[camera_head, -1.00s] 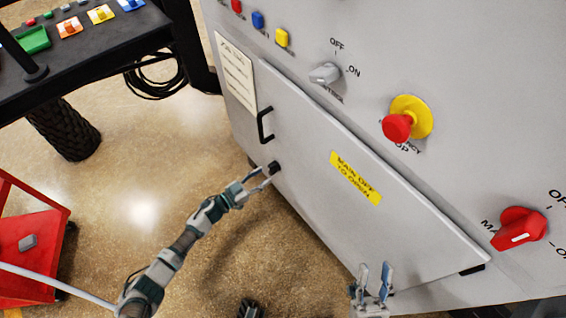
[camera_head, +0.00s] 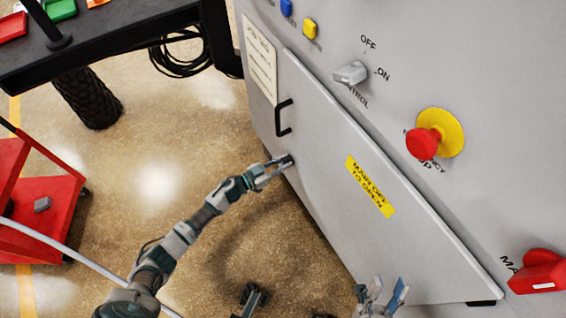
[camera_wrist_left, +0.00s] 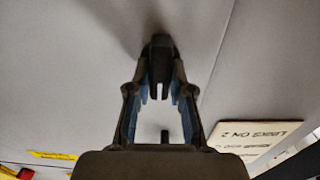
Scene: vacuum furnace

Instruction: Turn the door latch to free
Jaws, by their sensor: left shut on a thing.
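The door latch, a small black knob (camera_head: 287,160), sits at the left edge of the grey furnace door (camera_head: 325,140), below a black pull handle (camera_head: 283,117). My left gripper (camera_head: 279,169) reaches it from the lower left and is shut on the latch. In the left wrist view the dark latch (camera_wrist_left: 160,60) stands between and just beyond the fingers (camera_wrist_left: 161,93). The fingertips partly hide it. My right gripper (camera_head: 382,293) is at the bottom edge of the head view, its two fingers apart and empty, in front of the door's lower part.
The door carries a yellow label (camera_head: 370,187). A black table (camera_head: 130,35) and red cart (camera_head: 45,200) stand left. Floor between is clear.

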